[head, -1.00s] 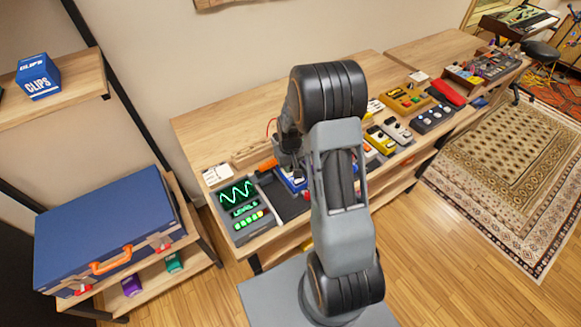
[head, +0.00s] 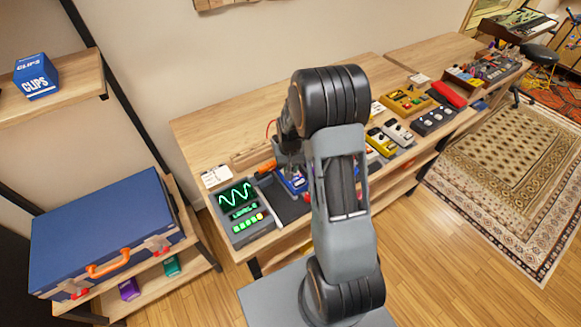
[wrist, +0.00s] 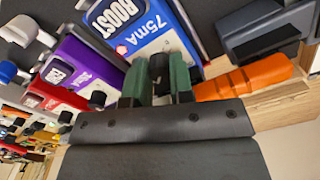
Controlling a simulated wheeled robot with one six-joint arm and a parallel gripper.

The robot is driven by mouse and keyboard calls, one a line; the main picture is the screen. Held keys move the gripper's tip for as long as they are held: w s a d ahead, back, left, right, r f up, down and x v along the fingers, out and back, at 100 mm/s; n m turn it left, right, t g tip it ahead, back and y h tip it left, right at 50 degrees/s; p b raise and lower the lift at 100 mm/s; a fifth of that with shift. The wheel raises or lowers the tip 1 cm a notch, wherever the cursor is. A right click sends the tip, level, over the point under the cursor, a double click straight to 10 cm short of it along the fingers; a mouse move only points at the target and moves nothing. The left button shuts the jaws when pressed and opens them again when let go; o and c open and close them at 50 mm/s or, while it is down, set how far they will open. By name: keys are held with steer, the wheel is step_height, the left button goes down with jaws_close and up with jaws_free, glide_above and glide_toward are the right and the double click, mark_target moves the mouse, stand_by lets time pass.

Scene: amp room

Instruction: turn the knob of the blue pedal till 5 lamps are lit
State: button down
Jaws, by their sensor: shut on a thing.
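The blue pedal (wrist: 150,27), lettered BOOST 75mA, fills the upper middle of the wrist view. In the head view the blue pedal (head: 293,181) is partly covered by my arm. My gripper (wrist: 164,76) has its two green fingertips closed on the black knob (wrist: 160,67) at the pedal's near end. The fingers hide the knob's sides. The lamp meter (head: 247,224) stands left of the pedal, below a green wave screen (head: 237,199). Several green lamps and a yellow one at the right end glow; the exact count is hard to read.
A purple pedal (wrist: 80,62) and a red pedal (wrist: 48,97) stand close beside the blue one. An orange object (wrist: 240,80) lies near the fingers on the other side. A yellow pedal (head: 381,142) and others line the bench (head: 215,127) farther right.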

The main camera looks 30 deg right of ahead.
steer(key=c, duration=1)
jaws_free()
